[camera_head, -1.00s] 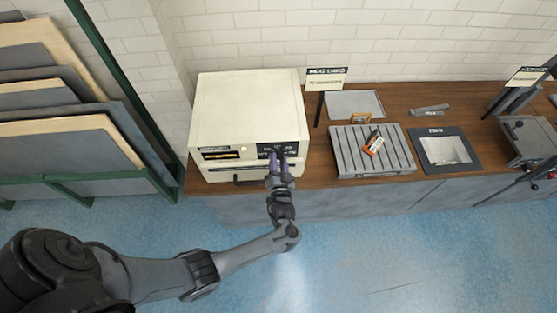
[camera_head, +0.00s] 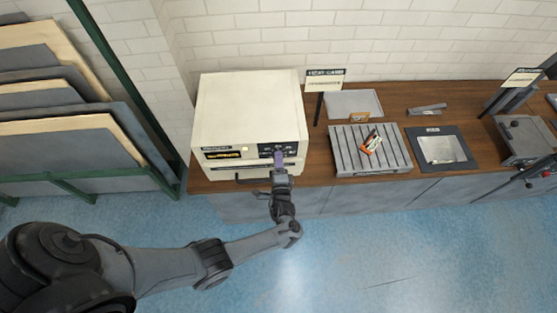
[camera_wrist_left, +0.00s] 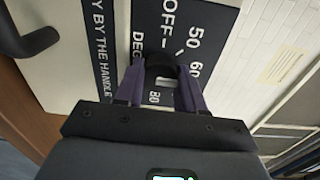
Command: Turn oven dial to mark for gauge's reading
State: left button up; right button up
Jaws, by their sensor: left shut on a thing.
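The oven (camera_head: 250,105) is a cream box at the left end of the wooden counter. Its black dial panel (camera_head: 291,150) is at the right of the front face. In the left wrist view the panel (camera_wrist_left: 185,20) shows "OFF", "50", "60" and "80" in white. My left gripper (camera_head: 279,158) is at this panel; in the left wrist view its purple fingers (camera_wrist_left: 160,85) are shut on the dark dial (camera_wrist_left: 160,66). The fingers hide much of the dial, and I cannot tell which mark it points to. The gauge's reading is not legible. My right gripper is not in view.
A ribbed grey rack (camera_head: 345,153) with an orange-and-black tool (camera_head: 371,143) stands right of the oven. A sign (camera_head: 325,78), a metal tray (camera_head: 354,104) and a dark-framed plate (camera_head: 442,148) are on the counter. Boards (camera_head: 75,140) lean at the left.

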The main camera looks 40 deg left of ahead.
pick_arm(q)
jog(key=shift+m+p, duration=0.65)
jog(key=shift+m, duration=3.55)
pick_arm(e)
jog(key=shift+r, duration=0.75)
pick_arm(q)
jog(key=o, duration=1)
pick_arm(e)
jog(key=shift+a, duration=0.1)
pick_arm(q)
jog(key=shift+o, duration=0.2)
jog(key=shift+s+d, duration=0.1)
